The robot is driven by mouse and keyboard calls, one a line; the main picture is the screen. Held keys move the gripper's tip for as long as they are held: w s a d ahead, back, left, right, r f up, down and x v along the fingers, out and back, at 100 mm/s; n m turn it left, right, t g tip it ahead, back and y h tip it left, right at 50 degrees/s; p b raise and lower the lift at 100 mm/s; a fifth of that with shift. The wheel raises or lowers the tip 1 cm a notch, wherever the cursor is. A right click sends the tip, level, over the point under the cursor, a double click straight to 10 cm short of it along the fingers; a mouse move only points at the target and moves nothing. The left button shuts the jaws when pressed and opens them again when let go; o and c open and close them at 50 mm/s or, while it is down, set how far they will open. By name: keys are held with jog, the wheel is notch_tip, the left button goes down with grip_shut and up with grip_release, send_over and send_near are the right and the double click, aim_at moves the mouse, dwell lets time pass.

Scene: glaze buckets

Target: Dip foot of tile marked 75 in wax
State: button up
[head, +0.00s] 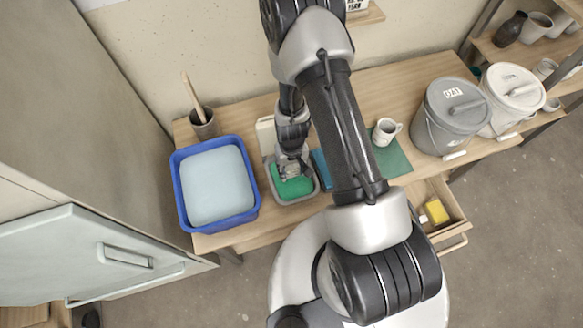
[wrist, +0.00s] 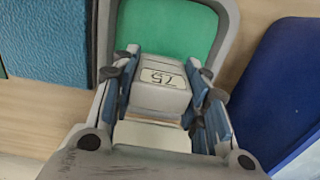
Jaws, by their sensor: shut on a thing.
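The tile marked 75 (wrist: 160,97) is pale grey-white and sits between the fingers of my gripper (wrist: 165,85) in the wrist view. Its label reads upside down there. My gripper, also in the head view (head: 291,168), is shut on the tile over the grey tray (head: 297,199) of green wax (head: 297,187). In the wrist view the green surface (wrist: 168,30) lies just beyond the tile. The tile's lower end is hidden, so I cannot tell whether it touches the wax. A pale block-like surface (wrist: 152,136) shows nearer the camera; I cannot tell if it belongs to the tile.
A blue tub (head: 253,207) with pale blue contents stands left of the tray. A pot (head: 204,125) holding a stick is behind it. Right are a green mat (head: 395,160), a mug (head: 385,132), a grey bucket (head: 447,128) and a white bucket (head: 510,95). A drawer (head: 452,212) stands open in front.

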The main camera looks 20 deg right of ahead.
aim_at(292, 166)
notch_tip(292, 166, up, 5)
jog(key=p, duration=0.4)
jog(key=shift+f+p, duration=0.15)
jog(key=shift+p, duration=0.2)
jog(key=shift+f, duration=0.1)
